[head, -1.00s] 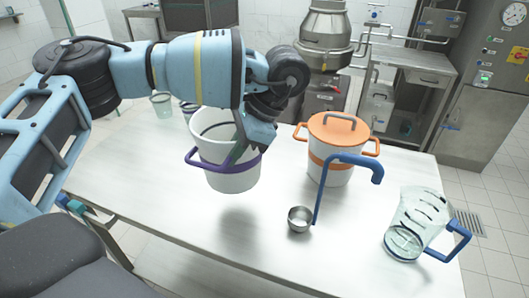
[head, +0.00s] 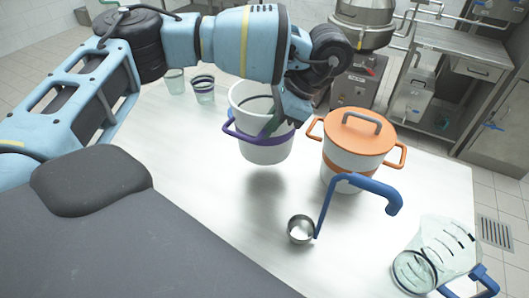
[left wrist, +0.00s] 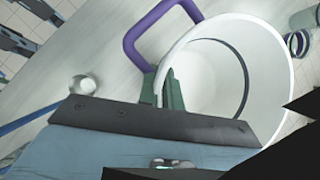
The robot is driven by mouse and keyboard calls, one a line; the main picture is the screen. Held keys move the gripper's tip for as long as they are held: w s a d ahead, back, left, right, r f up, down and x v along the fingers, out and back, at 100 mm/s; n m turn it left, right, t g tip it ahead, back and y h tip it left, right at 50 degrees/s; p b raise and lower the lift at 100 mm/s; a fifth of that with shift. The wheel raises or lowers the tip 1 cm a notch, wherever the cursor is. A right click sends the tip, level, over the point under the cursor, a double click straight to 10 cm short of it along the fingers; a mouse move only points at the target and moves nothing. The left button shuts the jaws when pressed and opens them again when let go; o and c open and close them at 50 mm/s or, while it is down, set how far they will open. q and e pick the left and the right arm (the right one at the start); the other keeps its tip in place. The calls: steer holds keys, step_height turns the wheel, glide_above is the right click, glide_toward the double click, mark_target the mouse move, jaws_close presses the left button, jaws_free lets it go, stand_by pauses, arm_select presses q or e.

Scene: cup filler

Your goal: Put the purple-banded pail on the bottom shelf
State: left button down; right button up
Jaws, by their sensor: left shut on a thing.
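The purple-banded pail (head: 262,151) is a white, open-topped bucket with a purple band and purple side handle. It hangs upright above the table, with its shadow below it. My left gripper (head: 272,124) is shut on its rim wall on the right side. In the left wrist view the green fingers (left wrist: 167,90) straddle the rim of the pail (left wrist: 262,75), which looks empty inside. A steel rack (head: 452,66) at the back right has a lower shelf (head: 432,122) with a container on it. My right gripper is not in view.
An orange-lidded pot (head: 350,160) stands close right of the pail. A blue-handled ladle (head: 301,229) and a clear jug (head: 437,255) are at the front right. The table's (head: 195,165) left middle is clear.

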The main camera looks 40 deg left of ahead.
mark_target(264, 157)
arm_select(q)
steer(key=shift+w+f, duration=0.1)
steer(key=shift+f, duration=3.9)
steer(key=shift+f, duration=0.15)
steer(key=c, duration=1.6)
jaws_free()
steer(key=shift+b+v, duration=0.35)
steer(key=shift+v, duration=3.55)
